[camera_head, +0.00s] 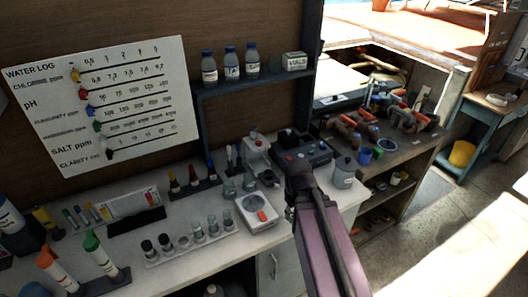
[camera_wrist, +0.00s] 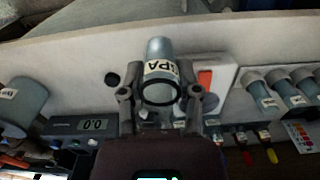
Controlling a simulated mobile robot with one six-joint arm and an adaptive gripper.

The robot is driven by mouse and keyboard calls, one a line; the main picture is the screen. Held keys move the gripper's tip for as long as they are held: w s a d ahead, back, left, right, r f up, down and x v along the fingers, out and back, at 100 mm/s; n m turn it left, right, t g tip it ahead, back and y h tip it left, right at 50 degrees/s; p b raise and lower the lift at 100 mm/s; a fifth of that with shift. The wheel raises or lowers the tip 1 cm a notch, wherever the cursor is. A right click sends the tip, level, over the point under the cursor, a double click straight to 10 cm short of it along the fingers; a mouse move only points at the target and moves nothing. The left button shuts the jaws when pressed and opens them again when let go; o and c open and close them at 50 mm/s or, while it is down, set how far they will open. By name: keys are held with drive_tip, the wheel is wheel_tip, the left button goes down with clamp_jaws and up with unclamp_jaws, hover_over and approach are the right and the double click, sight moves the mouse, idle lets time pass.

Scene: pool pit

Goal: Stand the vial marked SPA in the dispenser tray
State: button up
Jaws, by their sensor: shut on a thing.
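The vial marked SPA (camera_wrist: 160,70) is a grey-clear cylinder with a white label and a dark-ringed end. My gripper (camera_wrist: 160,96) is shut on it, with one finger on each side, in the wrist view. In the head view my arm hides the fingers and the vial. A white unit with a red-orange patch (camera_head: 258,211) lies on the bench left of my arm. It also shows behind the held vial in the wrist view (camera_wrist: 206,78). A white device (camera_head: 257,152) stands behind it. I cannot tell which part is the dispenser tray.
A rack (camera_head: 190,245) with several vials stands left of the white unit. Dropper bottles (camera_head: 192,178) stand behind it. A dark meter (camera_head: 303,152) is close behind my arm, and a grey lidded canister (camera_head: 344,172) is at its right.

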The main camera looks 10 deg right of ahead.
drive_tip(key=shift+w+a, duration=0.1)
drive_tip(key=shift+w, duration=0.1)
idle(0.3)
drive_tip(key=shift+w, duration=0.45)
drive_tip(key=w+a+n, duration=0.3)
drive_tip(key=w, duration=2.5)
drive_tip(key=shift+r+n+p, duration=0.3)
drive_tip(key=shift+r+p, duration=0.05)
drive_tip(key=shift+r, duration=0.05)
drive_tip(key=shift+s+a+f, duration=0.1)
drive_tip(key=shift+f, duration=0.05)
drive_tip(key=shift+f+b, duration=1.85)
drive_tip(key=shift+b, duration=0.15)
drive_tip(key=shift+f+b, duration=1.5)
